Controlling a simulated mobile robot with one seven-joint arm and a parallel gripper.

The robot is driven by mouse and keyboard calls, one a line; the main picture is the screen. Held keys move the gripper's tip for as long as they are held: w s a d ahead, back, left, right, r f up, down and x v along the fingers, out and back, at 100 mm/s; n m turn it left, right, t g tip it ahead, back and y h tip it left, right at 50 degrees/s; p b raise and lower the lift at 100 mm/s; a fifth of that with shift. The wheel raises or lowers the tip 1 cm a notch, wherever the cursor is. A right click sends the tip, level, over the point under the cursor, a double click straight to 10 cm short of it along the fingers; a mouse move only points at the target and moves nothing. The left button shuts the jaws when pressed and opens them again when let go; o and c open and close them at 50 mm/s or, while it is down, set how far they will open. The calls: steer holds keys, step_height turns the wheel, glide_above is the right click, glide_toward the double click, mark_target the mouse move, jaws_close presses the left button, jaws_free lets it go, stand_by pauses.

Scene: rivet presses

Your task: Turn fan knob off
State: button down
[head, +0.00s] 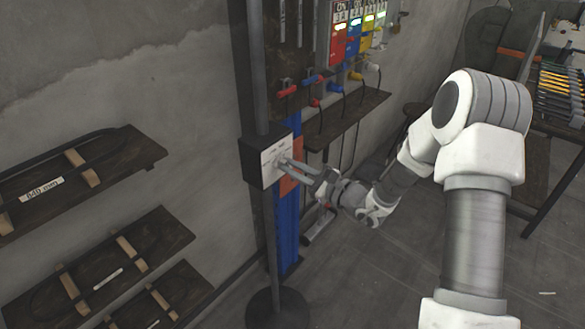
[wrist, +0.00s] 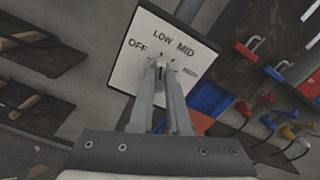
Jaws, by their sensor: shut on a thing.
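The fan control box (head: 254,163) is black with a white face plate and is fixed to a dark upright pole. In the wrist view its face plate (wrist: 135,72) carries the words OFF, LOW and MID, and a further mark at the right that is hard to read. My gripper (head: 284,162) reaches the plate from the right. In the wrist view my gripper (wrist: 160,68) is shut on the fan knob (wrist: 159,64) at the plate's lower middle. The fingertips hide most of the knob, so its exact setting is hard to tell.
Wooden wall shelves (head: 113,262) hold dark curved items at the left. Behind the pole are a blue post (head: 288,220) and a shelf (head: 349,118) below coloured units with plugs and cables. The pole's round base (head: 277,309) stands on the floor. Open floor lies at the lower right.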

steer(key=shift+f+n+b, duration=0.15)
steer(key=shift+n+b, duration=0.15)
steer(key=shift+b, duration=0.15)
steer(key=n+b, duration=0.8)
steer(key=b, duration=0.6)
steer(key=shift+s+f+b, duration=0.1)
steer(key=shift+b, duration=0.2)
steer(key=shift+n, duration=0.3)
steer(key=c, duration=0.9)
jaws_free()
steer(key=shift+o, duration=0.2)
